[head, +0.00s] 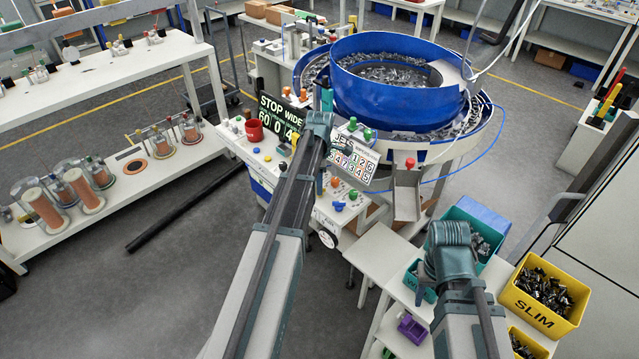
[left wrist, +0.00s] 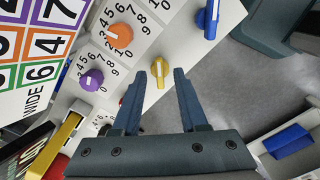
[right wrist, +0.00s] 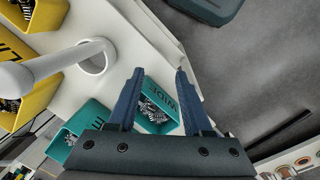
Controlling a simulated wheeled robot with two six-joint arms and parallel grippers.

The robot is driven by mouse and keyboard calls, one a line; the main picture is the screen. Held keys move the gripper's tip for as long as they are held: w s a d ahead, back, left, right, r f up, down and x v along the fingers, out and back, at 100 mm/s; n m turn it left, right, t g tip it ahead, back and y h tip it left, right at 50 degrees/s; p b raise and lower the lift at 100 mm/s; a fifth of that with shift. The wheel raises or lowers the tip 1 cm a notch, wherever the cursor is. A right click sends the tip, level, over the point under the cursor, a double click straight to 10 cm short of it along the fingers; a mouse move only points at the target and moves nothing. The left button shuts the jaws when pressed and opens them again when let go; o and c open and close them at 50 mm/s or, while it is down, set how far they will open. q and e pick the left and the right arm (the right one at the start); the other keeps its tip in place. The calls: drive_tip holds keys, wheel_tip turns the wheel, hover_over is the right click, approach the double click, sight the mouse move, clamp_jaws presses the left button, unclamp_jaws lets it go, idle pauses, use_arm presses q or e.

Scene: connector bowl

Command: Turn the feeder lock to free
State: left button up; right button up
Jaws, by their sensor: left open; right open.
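The control panel front (left wrist: 120,60) shows in the left wrist view with an orange knob (left wrist: 119,36), a purple knob (left wrist: 92,79), a yellow knob (left wrist: 158,70) and a blue lever-like knob (left wrist: 207,20). I cannot read any label that marks the feeder lock. My left gripper (left wrist: 168,70) is open and empty; the yellow knob shows between its fingertips, but I cannot tell the gap in depth. In the head view my left gripper (head: 320,122) hangs over the panel. My right gripper (right wrist: 160,72) is open and empty above the side table, near a teal bin (right wrist: 155,105).
The blue feeder bowl (head: 395,95) stands behind the panel. A metal chute (head: 407,195) comes down on its right. A yellow SLIM bin (head: 545,298) and a purple bin (head: 412,328) are at the right.

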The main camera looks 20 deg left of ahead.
use_arm(q)
wheel_tip(320, 180, up, 13)
drive_tip(key=p, duration=1.2)
drive_tip(key=shift+r+p, duration=0.15)
drive_tip(key=shift+p, duration=0.25)
drive_tip(key=s+d+f+m+b, duration=0.2)
drive_tip(key=s+d+m, duration=1)
drive_tip(key=d+m, duration=0.1)
drive_tip(key=s+d+f+m+y+b, duration=0.1)
drive_tip(key=s+d+f+m+b, duration=0.2)
drive_tip(key=s+d+m, duration=0.8)
drive_tip(key=d+m, duration=0.2)
drive_tip(key=d, duration=0.1)
drive_tip(key=shift+s+d+m, duration=0.25)
drive_tip(key=shift+s+m, duration=0.15)
drive_tip(key=shift+f, duration=0.1)
